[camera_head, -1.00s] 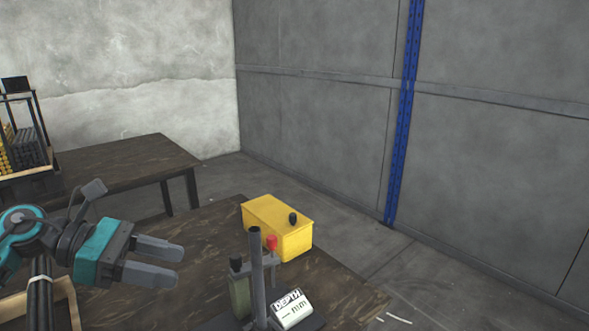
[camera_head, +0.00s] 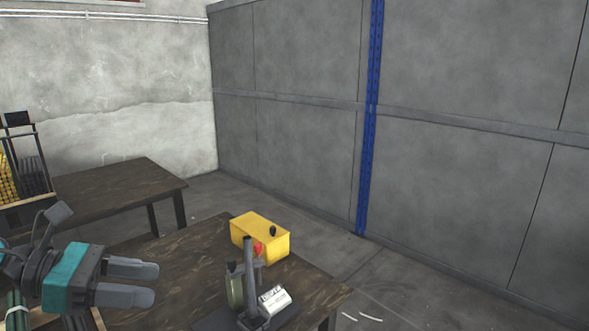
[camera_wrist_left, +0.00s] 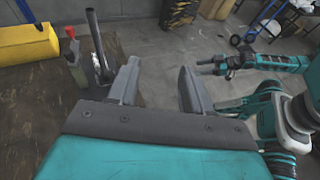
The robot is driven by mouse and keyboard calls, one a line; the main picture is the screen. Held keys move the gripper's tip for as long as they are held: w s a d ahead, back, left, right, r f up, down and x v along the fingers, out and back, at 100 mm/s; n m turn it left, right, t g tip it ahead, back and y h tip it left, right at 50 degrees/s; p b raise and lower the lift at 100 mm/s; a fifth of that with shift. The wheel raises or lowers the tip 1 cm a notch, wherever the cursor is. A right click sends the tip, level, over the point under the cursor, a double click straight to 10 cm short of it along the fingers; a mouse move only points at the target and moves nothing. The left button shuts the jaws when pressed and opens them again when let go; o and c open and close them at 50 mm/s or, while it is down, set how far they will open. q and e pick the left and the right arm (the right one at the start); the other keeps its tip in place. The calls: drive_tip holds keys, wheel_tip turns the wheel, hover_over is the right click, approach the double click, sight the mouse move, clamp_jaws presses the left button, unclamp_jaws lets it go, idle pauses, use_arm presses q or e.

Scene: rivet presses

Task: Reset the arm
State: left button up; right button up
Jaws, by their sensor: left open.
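My left gripper (camera_head: 154,283) is at the lower left of the head view, above the dark wooden table (camera_head: 190,258). Its two grey fingers are apart with nothing between them. In the left wrist view its open fingers (camera_wrist_left: 160,68) point away over the table's edge and the floor. It is left of the rivet press (camera_head: 249,285) and apart from it. My right arm (camera_wrist_left: 262,66) shows in teal and dark grey at the right of the left wrist view. Its gripper end (camera_wrist_left: 205,65) is too small to tell open from shut.
A yellow box (camera_head: 258,237) with a black knob stands behind the press. A second table (camera_head: 115,185) and a rack (camera_head: 25,165) of yellow and dark parts are at the left. A blue post (camera_head: 369,120) stands at the grey wall. A hand truck (camera_wrist_left: 262,25) is on the floor.

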use_arm(q)
drive_tip(key=w+d+r+n+t+h, duration=0.2)
drive_tip(key=w+d+r+n+t, duration=0.15)
drive_tip(key=n+t, duration=0.7)
drive_tip(key=s+a+f+n+y, duration=0.15)
drive_tip(key=f+n+y, duration=0.3)
drive_tip(key=n, duration=0.45)
drive_tip(key=a+f+n+t+y, duration=0.15)
drive_tip(key=f+n+y, duration=0.35)
drive_tip(key=n, duration=0.5)
drive_tip(key=s+a+f+n+y, duration=0.1)
drive_tip(key=a+f+n+y, duration=0.2)
drive_tip(key=n+y, duration=0.5)
drive_tip(key=s+d+f+n+g+h, duration=0.1)
drive_tip(key=s+d+f+n+g, duration=0.2)
drive_tip(key=s+f+n+g, duration=0.6)
drive_tip(key=s+d+f+n+g+h, duration=0.15)
drive_tip(key=s+f+g, duration=0.3)
drive_tip(key=s, duration=0.75)
drive_tip(key=w+d+f+t+h+b, duration=0.1)
drive_tip(key=w+d+f+t+b, duration=0.1)
drive_tip(key=w+f+t, duration=0.5)
drive_tip(key=shift+w+d+f+t, duration=0.35)
drive_tip(key=shift+d+f+t, duration=0.25)
drive_tip(key=shift+f, duration=1.5)
use_arm(e)
drive_tip(key=shift+w+f, duration=0.25)
drive_tip(key=shift+f, duration=0.3)
drive_tip(key=shift+w+f, duration=0.2)
drive_tip(key=shift+f, duration=0.35)
